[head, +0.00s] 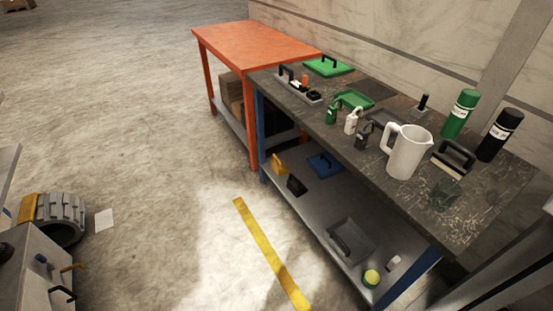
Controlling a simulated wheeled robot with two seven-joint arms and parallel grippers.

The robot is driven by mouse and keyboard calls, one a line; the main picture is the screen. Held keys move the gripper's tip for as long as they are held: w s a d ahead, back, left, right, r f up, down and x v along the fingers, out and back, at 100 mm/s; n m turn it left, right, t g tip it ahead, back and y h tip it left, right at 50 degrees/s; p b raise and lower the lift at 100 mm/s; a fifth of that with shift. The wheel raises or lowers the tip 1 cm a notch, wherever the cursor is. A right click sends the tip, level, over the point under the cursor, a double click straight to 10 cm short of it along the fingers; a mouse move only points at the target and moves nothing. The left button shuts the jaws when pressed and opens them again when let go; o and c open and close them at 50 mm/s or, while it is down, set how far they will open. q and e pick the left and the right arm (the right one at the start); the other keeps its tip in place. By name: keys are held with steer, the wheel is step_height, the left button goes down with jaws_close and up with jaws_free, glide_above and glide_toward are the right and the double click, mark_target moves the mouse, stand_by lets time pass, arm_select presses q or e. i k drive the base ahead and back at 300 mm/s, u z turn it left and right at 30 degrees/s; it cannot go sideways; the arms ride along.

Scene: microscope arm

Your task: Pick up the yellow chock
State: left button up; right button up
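A small yellow block (278,163), which looks like the yellow chock, sits on the grey lower shelf (318,207) of the dark-topped workbench (475,215), near the shelf's left end. A similar black block (296,185) sits just in front of it, apart from it. The yellow block is small in the head view, so its exact shape is hard to tell. Neither of my grippers shows in the head view.
The bench top holds a white pitcher (408,155), a green bottle (460,113), a black bottle (500,135) and several smaller items. An orange table (255,42) adjoins it. A blue lidded item (325,165) lies on the shelf. The floor in front is open.

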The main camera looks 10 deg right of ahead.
mark_target(280, 163)
steer(key=i, duration=1.9)
steer(key=z, duration=1.7)
steer(key=i, duration=0.3)
steer(key=z, duration=0.05)
